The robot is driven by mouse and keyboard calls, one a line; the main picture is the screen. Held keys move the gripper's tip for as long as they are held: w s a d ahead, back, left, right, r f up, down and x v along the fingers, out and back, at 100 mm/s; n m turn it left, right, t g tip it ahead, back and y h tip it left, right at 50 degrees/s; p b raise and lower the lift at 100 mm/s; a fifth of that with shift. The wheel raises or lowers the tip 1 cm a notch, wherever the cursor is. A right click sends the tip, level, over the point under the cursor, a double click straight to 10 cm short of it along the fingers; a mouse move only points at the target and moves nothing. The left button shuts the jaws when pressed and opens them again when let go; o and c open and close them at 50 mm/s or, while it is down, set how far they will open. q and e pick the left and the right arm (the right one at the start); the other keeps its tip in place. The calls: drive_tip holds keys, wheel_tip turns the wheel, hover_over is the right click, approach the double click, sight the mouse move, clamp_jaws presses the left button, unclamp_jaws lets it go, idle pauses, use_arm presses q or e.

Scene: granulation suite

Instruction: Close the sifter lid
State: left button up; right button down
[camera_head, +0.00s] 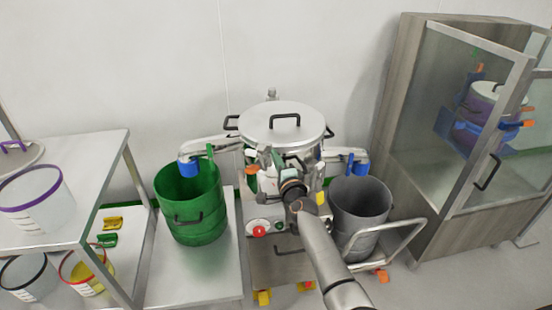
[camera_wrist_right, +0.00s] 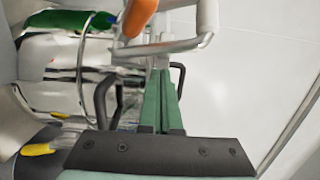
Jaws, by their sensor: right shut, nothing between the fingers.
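The sifter (camera_head: 313,160) stands against the back wall in the head view. Its round silver lid (camera_head: 258,122) lies over the top and looks level; I cannot tell whether it is fastened. A black handle (camera_head: 285,118) is on the lid. My right gripper (camera_head: 264,157) is in front of the sifter, just below the lid's front rim, and hides part of the sifter's front. In the right wrist view its green fingers (camera_wrist_right: 160,98) are together and empty. A metal bracket with an orange grip (camera_wrist_right: 137,20) is close beyond the fingertips. My left gripper is not in view.
A green bin (camera_head: 190,210) stands left of the sifter and a grey bin (camera_head: 361,210) right of it. A shelf with tubs (camera_head: 85,165) is at far left. A glass-doored cabinet (camera_head: 400,120) is at right. Blue-ended outlets reach over both bins.

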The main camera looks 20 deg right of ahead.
drive_tip(key=shift+s, duration=0.15)
drive_tip(key=s+a+p, duration=0.1)
drive_tip(key=s+p, duration=0.4)
drive_tip(key=s, duration=0.7)
drive_tip(key=s+a+f+n+g+y, duration=0.1)
drive_tip(key=s+a+f+n+g, duration=0.2)
drive_tip(key=s+f+n, duration=0.2)
drive_tip(key=s+a+f+n+g+y, duration=0.1)
drive_tip(key=s+a+f+n+g, duration=0.2)
drive_tip(key=s+f+n, duration=0.3)
drive_tip(key=s+a+f+n+g+y, duration=0.2)
drive_tip(key=s+a+f+n, duration=0.2)
drive_tip(key=s+n, duration=0.6)
drive_tip(key=s+f, duration=0.2)
drive_tip(key=s, duration=0.4)
drive_tip(key=shift+s+a+g, duration=0.2)
drive_tip(key=shift+s+g, duration=0.1)
drive_tip(key=shift+g, duration=0.1)
drive_tip(key=shift+f, duration=0.1)
